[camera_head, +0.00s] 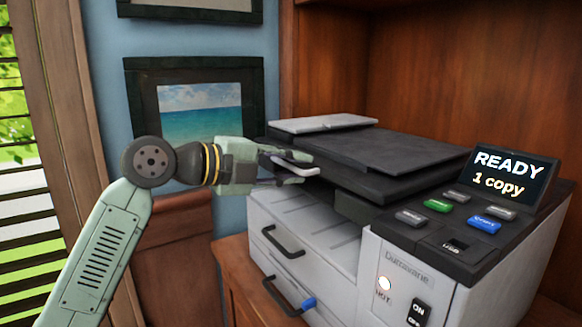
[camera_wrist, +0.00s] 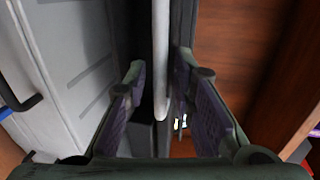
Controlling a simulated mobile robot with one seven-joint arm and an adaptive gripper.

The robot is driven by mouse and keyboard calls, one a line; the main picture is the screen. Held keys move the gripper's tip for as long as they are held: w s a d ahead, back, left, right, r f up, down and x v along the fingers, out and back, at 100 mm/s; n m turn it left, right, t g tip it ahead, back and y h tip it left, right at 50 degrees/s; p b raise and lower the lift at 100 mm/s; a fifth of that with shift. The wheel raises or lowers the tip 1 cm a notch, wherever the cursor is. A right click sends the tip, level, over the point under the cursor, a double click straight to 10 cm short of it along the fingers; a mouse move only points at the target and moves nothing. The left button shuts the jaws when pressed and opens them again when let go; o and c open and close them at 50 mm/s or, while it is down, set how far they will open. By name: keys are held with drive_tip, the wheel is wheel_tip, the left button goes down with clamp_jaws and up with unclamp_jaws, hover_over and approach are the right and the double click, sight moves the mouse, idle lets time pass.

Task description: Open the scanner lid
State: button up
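The scanner is the top of a grey and black printer. Its dark lid (camera_head: 385,150) lies flat and looks closed. A pale handle bar (camera_head: 296,167) sticks out from the lid's left side. My gripper (camera_head: 299,172) is at this handle, with its fingers around it. In the wrist view the pale handle (camera_wrist: 161,55) runs between the two fingers of my gripper (camera_wrist: 160,72). Gaps show on both sides of the handle, so the gripper is open and not clamped on it. The handle's far end is out of the wrist view.
The printer stands on a wooden cabinet (camera_head: 228,258) inside a wood bookcase (camera_head: 450,75). A control panel (camera_head: 455,222) with a "READY 1 copy" screen (camera_head: 507,178) is at the right. Two drawers with dark handles (camera_head: 283,242) lie below the lid. A framed sea picture (camera_head: 200,115) hangs behind my arm.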

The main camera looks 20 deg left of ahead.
clamp_jaws()
idle(0.6)
